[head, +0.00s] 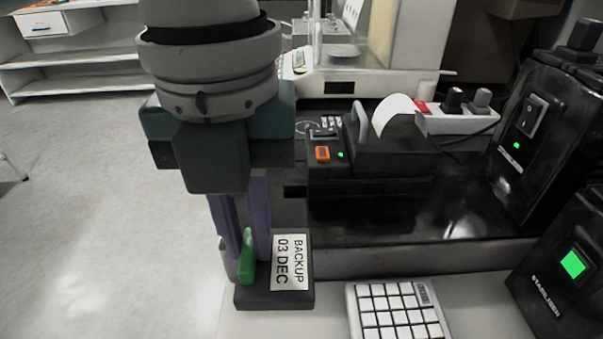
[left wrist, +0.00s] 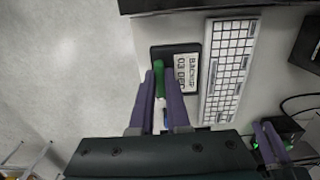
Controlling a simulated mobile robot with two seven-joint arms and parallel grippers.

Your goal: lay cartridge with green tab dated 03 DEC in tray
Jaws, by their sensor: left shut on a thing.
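The cartridge (head: 265,296) is a flat black block with a white label reading "BACKUP 03 DEC" and an upright green tab (head: 246,258). My left gripper (head: 245,262) points down and is shut on the green tab. The left wrist view also shows the cartridge (left wrist: 163,50) beyond the fingertips, with the green tab (left wrist: 159,78) between them. The cartridge appears over the pale table's left end; I cannot tell whether it touches the surface. I cannot make out a tray. Purple finger-like parts, possibly my right gripper (left wrist: 270,143), show at the lower right of the left wrist view.
A white keyboard (head: 395,312) lies to the right of the cartridge. Black devices with lit green buttons (head: 573,264) stand at the right. A black printer-like unit (head: 390,145) and a balance (head: 350,85) stand behind. Open floor (head: 110,210) lies to the left.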

